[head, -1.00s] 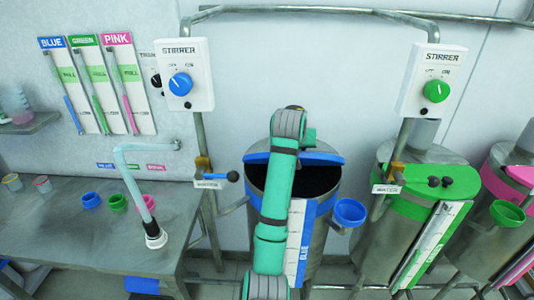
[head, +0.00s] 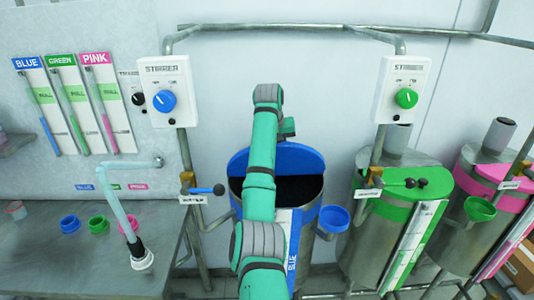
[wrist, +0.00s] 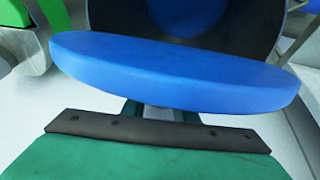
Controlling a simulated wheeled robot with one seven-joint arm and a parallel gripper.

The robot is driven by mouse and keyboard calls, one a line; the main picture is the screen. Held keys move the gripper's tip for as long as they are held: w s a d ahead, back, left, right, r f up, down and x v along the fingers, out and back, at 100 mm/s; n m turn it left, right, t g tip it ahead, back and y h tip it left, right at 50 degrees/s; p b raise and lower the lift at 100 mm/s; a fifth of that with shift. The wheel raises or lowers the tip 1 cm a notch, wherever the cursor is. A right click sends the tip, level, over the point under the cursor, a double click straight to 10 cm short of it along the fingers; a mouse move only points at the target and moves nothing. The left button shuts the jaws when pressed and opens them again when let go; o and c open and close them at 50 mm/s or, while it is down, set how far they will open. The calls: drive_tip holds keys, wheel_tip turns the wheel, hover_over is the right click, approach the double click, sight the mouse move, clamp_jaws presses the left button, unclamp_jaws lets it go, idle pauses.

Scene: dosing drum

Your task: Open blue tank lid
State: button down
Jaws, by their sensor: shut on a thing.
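The blue tank (head: 308,225) stands in the middle of the head view. Its blue lid (head: 290,158) is tilted up at the back, and the dark opening (head: 298,188) shows in front of it. In the wrist view the lid (wrist: 175,72) is a thick blue slab across the picture, with the dark tank mouth beyond it. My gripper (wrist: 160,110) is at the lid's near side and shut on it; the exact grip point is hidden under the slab. In the head view my arm covers the tank's left part.
A blue funnel cup (head: 333,219) sticks out at the tank's right. The green tank (head: 385,225) stands close on the right, and a grey bench (head: 80,260) is on the left. Stirrer pipes run overhead.

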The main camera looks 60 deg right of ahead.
drive_tip(key=shift+d+r, duration=0.1)
drive_tip(key=shift+d, duration=0.1)
idle(0.4)
drive_tip(key=c, duration=1.4)
unclamp_jaws()
drive_tip(key=v, duration=1)
drive_tip(key=shift+w+r, duration=0.1)
drive_tip(key=shift+r, duration=0.3)
